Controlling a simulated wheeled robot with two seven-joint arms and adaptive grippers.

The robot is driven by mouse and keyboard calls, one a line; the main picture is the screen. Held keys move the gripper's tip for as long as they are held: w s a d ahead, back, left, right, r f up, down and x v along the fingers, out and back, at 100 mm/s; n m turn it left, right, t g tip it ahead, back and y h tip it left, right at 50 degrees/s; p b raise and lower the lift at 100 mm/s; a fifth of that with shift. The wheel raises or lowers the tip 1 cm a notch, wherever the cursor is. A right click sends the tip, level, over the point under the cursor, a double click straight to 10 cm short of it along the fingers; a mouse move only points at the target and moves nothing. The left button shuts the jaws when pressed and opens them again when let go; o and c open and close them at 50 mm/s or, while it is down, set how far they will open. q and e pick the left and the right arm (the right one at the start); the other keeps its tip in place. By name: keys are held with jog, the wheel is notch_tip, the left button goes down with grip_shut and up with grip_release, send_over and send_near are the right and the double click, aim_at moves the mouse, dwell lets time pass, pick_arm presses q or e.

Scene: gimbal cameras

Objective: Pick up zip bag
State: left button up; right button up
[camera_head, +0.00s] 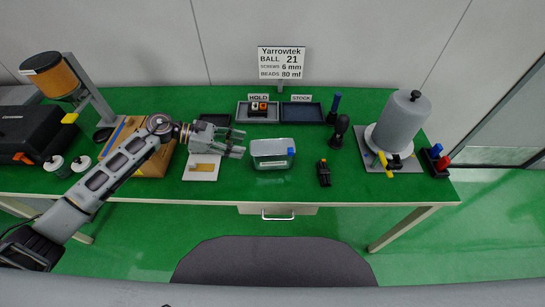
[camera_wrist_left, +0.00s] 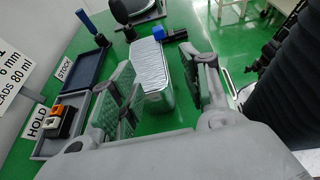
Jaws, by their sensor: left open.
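What appears to be the zip bag (camera_head: 270,148) is a pale, translucent, box-shaped pouch with a blue piece at its right side. It sits on the green table near the middle. In the left wrist view its ribbed pale top (camera_wrist_left: 150,62) shows beyond and between my fingers, with the blue piece at its far end. My left gripper (camera_head: 240,143) is open and empty, just left of the bag and apart from it. Its two padded fingers (camera_wrist_left: 165,88) spread to either side of the bag in the wrist view. My right gripper is not in view.
Behind the bag are the HOLD tray (camera_head: 243,115) with an orange-and-white item and the dark STOCK tray (camera_head: 300,121). A small black tool (camera_head: 324,174) lies to the right. A white card (camera_head: 200,174) lies left of the bag. Green table in front of the bag is clear.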

aim_at(263, 155)
pick_arm(q)
jog(key=shift+d, duration=0.15)
jog(key=p+x, duration=0.1)
jog(key=x, duration=0.7)
jog(key=shift+p, duration=0.35)
jog(key=shift+d, duration=0.4)
jog(key=x, duration=0.1)
jog(key=p+x, duration=0.1)
jog(key=x, duration=0.1)
jog(key=p+x, duration=0.1)
jog(key=shift+d+r, duration=0.2)
jog(key=shift+d, duration=0.2)
jog(key=shift+d+f, duration=0.1)
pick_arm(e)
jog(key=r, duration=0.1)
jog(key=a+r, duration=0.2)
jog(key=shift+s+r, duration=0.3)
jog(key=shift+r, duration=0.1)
